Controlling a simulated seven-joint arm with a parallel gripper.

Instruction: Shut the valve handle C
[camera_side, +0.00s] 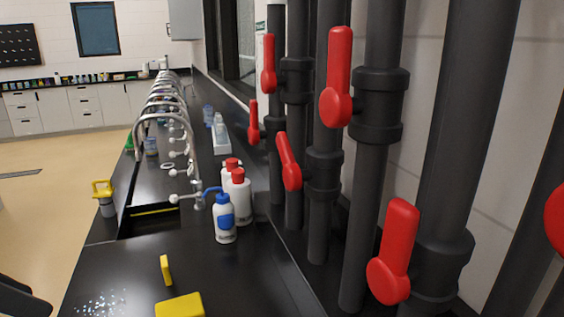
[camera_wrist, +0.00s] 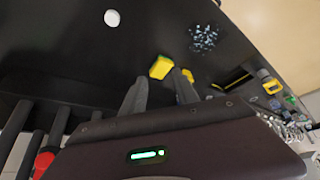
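Several red valve handles sit on dark vertical pipes in the side view: a large near one (camera_side: 394,252), an upper one (camera_side: 338,80), a tilted one (camera_side: 288,162), a far upper one (camera_side: 268,64), a small far one (camera_side: 254,122) and one cut off at the right edge (camera_side: 557,220). No letters are readable, so I cannot tell which is handle C. Most point upward. In the wrist view, my gripper (camera_wrist: 160,88) has its two fingers apart with nothing clearly between them, above the black bench. A red part (camera_wrist: 42,163) shows low at left, apart from the fingers.
The black bench (camera_side: 130,262) holds yellow blocks (camera_side: 180,306), a blue-labelled bottle (camera_side: 224,218), a red-capped bottle (camera_side: 239,198) and a row of curved taps (camera_side: 165,125). Scattered bits (camera_wrist: 203,38) and a white disc (camera_wrist: 112,18) lie on it. The pipes stand close together.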

